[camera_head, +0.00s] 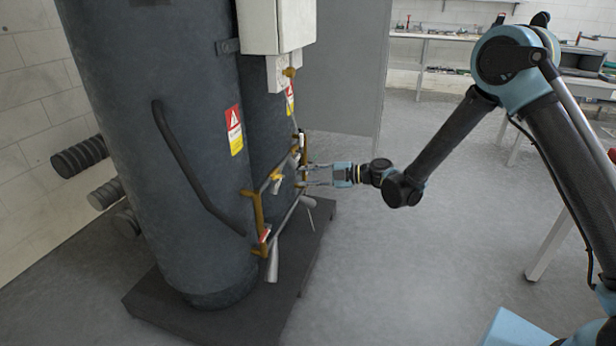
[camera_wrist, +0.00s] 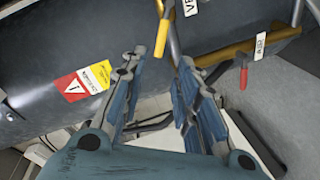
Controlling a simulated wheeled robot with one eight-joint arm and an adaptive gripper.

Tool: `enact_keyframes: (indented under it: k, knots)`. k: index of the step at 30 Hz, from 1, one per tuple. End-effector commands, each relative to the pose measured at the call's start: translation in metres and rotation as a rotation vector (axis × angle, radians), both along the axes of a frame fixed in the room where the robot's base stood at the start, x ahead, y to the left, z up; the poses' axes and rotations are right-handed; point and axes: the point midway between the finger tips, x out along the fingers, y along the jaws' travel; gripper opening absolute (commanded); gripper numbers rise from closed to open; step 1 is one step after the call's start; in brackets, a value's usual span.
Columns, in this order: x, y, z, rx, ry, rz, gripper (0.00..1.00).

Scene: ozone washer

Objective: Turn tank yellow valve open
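Two dark tanks (camera_head: 165,120) stand on a dark base, with grey and brass pipes along their front. A small yellow handle (camera_head: 276,177) shows on the pipework in the head view. My gripper (camera_head: 304,175) reaches the pipework from the right, with its fingers apart. In the wrist view my gripper (camera_wrist: 158,62) is open. A yellow-brown piece (camera_wrist: 163,35) lies just beyond and between the fingertips; I cannot tell whether it is the yellow valve handle or whether a finger touches it. A red handle (camera_wrist: 244,75) hangs to the right.
A brass pipe (camera_wrist: 235,50) and a white tag (camera_wrist: 260,46) are right of the fingers. Warning labels (camera_head: 234,130) are on the tanks. A grey-white box (camera_head: 270,25) is above the pipework. The floor (camera_head: 430,250) between tanks and workbench is clear.

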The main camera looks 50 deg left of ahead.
Motion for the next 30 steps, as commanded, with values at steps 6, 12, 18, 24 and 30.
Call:
enact_keyframes:
  k: [6, 12, 18, 24, 30]
  knots:
    - [0.006, 0.008, 0.008, -0.107, 0.107, -0.009, 0.0]
    - [0.017, 0.022, 0.026, -0.348, 0.334, -0.043, 0.0]
    - [0.03, 0.032, 0.046, -0.607, 0.561, -0.111, 0.0]
    - [0.042, 0.037, 0.07, -0.866, 0.778, -0.214, 0.0]
    - [0.053, 0.038, 0.089, -1.065, 0.948, -0.324, 0.0]
